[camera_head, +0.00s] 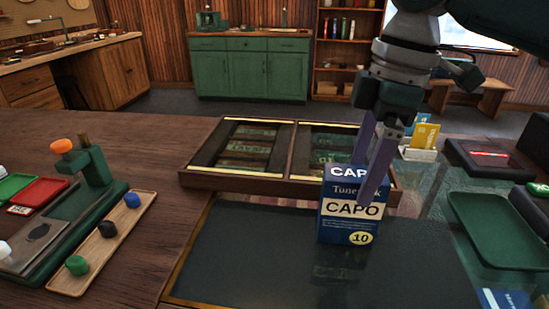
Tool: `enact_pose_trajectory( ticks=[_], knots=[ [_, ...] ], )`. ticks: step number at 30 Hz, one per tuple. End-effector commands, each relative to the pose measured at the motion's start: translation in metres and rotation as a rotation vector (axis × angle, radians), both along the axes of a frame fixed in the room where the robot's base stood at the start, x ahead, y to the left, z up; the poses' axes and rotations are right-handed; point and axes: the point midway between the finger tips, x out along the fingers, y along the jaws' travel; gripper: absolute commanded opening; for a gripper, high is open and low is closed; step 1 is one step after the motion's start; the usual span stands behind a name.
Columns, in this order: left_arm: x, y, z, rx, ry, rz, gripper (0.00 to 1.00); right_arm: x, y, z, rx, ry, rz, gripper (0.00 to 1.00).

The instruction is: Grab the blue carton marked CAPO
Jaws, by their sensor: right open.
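The blue carton marked CAPO (347,226) stands upright on the dark mat (250,255) in the head view. Its front shows white bands, and a yellow spot with a 10. My right gripper (365,182) reaches down from the upper right and is open. One purple finger slants across the right upper part of the carton's front. The other finger is behind it, near the carton's top, and is partly hidden. I cannot tell whether either finger touches the carton. My left gripper is not in view.
A wooden display case (285,185) stands just behind the carton. A green tray (494,229) lies to the right. A green press (88,172) and a wooden tray (128,221) with coloured pieces are on the left. The mat left of the carton is clear.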

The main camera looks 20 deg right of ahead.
Motion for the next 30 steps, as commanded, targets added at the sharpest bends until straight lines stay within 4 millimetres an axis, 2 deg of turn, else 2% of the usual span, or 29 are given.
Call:
enact_pose_trajectory(
  ticks=[7,16,30],
  knots=[
    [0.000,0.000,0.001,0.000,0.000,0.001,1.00,0.005,0.007,-0.037,0.001,0.003,-0.001,0.91],
    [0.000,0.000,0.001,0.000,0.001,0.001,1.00,0.006,0.007,-0.043,-0.001,0.000,0.001,0.91],
    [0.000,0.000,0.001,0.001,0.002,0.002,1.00,0.006,0.007,-0.043,-0.001,0.000,0.000,0.40]
  ],
)
